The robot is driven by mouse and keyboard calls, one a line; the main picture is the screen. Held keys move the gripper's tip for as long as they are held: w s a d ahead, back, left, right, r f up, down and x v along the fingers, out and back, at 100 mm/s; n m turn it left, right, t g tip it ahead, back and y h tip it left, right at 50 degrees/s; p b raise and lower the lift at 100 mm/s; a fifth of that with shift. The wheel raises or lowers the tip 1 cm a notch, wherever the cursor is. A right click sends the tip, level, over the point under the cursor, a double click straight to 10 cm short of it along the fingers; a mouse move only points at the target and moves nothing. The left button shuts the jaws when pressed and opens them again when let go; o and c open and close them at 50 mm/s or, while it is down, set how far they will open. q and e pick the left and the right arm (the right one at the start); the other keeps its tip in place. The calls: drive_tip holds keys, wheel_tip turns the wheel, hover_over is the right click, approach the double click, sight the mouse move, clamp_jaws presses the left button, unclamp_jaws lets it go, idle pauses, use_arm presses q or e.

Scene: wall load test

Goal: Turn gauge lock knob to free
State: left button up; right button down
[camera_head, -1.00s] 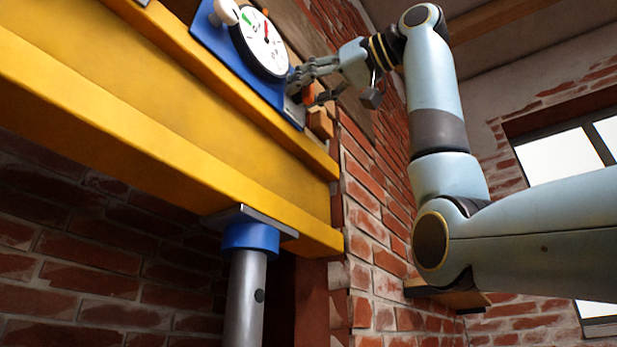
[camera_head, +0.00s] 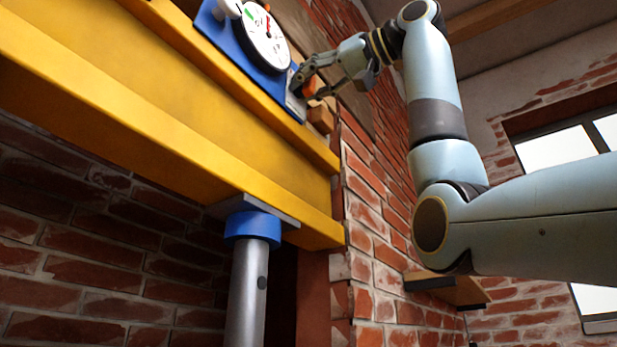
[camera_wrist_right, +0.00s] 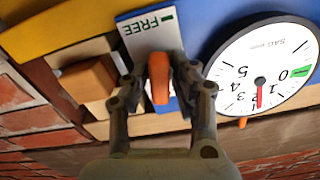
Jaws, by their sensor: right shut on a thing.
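The orange lock knob (camera_wrist_right: 159,80) sits between the fingertips of my right gripper (camera_wrist_right: 160,88) in the right wrist view, and the gripper is shut on it. The knob's long side runs nearly up and down in that view. A white plate (camera_wrist_right: 148,30) behind it carries the word FREE and a green mark; the fingers hide its lower part. The round white gauge (camera_wrist_right: 262,65) with a red needle is to its right, on a blue panel. In the head view my right gripper (camera_head: 303,82) is at the blue panel's (camera_head: 225,40) lower right end, below the gauge (camera_head: 266,38). My left gripper is not in view.
A yellow beam (camera_head: 200,120) runs under the panel, held by a grey post (camera_head: 248,290) with a blue collar. A wooden block (camera_head: 320,117) is close to my right fingers, beside the panel end. The brick wall (camera_head: 375,210) stands close behind.

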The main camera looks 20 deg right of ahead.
drive_tip(key=m+b, duration=0.2)
drive_tip(key=m, duration=0.2)
drive_tip(key=shift+d+f+m+b, duration=0.1)
drive_tip(key=shift+m+b, duration=0.2)
drive_tip(key=m+b, duration=0.2)
drive_tip(key=m, duration=0.1)
drive_tip(key=shift+m, duration=0.4)
drive_tip(key=m+b, duration=0.2)
drive_tip(key=m, duration=0.1)
drive_tip(key=shift+f, duration=0.1)
drive_tip(key=shift+w+m+b, duration=0.1)
drive_tip(key=shift+m+b, duration=0.75)
drive_tip(key=shift+m, duration=1.15)
drive_tip(key=c, duration=1.2)
unclamp_jaws()
drive_tip(key=shift+d, duration=0.1)
drive_tip(key=shift+c, duration=0.2)
drive_tip(key=shift+d, duration=0.15)
drive_tip(key=v, duration=1.2)
